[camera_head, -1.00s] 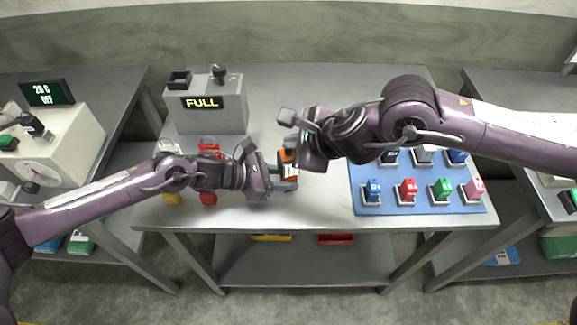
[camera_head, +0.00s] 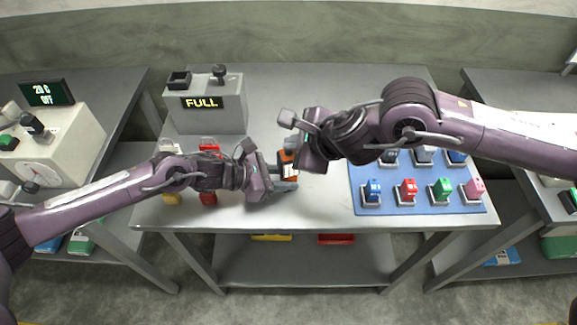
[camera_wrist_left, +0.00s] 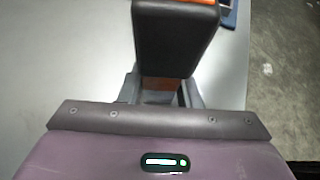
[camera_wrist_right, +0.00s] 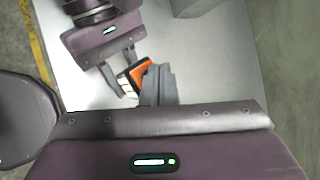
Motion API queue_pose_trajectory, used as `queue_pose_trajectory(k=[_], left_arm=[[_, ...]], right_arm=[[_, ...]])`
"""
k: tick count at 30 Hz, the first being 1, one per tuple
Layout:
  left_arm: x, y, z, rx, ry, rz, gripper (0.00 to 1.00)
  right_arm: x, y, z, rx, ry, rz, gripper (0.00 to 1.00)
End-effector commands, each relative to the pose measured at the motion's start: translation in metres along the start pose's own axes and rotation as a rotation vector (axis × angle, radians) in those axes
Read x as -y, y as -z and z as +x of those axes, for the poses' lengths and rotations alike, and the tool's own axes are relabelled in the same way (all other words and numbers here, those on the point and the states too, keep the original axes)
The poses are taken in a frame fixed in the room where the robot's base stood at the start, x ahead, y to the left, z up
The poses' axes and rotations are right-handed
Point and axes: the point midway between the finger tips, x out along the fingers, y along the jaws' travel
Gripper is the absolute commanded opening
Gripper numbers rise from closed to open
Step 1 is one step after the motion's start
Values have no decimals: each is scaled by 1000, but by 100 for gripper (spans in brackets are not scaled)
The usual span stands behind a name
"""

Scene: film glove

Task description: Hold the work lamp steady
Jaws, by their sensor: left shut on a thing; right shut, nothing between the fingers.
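The work lamp, an orange and black block (camera_head: 287,157), is above the table near its middle. My left gripper (camera_head: 286,181) is shut on it from the left. In the left wrist view the lamp's dark body (camera_wrist_left: 175,45) rises over the fingers, with orange between them (camera_wrist_left: 160,88). My right gripper (camera_head: 291,143) is shut and empty, just above and behind the lamp in the head view. In the right wrist view its closed fingers (camera_wrist_right: 158,84) overlap part of the lamp (camera_wrist_right: 138,76), whose pale face shows. I cannot tell whether they touch it.
A grey box reading FULL (camera_head: 207,108) stands at the back left. Red and yellow items lie partly under my left arm. A blue mat (camera_head: 408,208) with several coloured blocks is at the right. The table's front middle is clear. Side benches stand left and right.

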Motion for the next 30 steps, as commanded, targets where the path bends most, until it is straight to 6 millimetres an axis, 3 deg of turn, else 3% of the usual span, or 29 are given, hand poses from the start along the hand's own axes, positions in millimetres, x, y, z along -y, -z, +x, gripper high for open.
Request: queue_pose_trajectory(k=[17, 30], left_arm=[[0, -1, 0, 2, -1, 1, 18], [0, -1, 0, 2, -1, 1, 18]], right_arm=[[8, -9, -11, 3, 1, -1, 0], [30, -31, -41, 3, 3, -1, 0]])
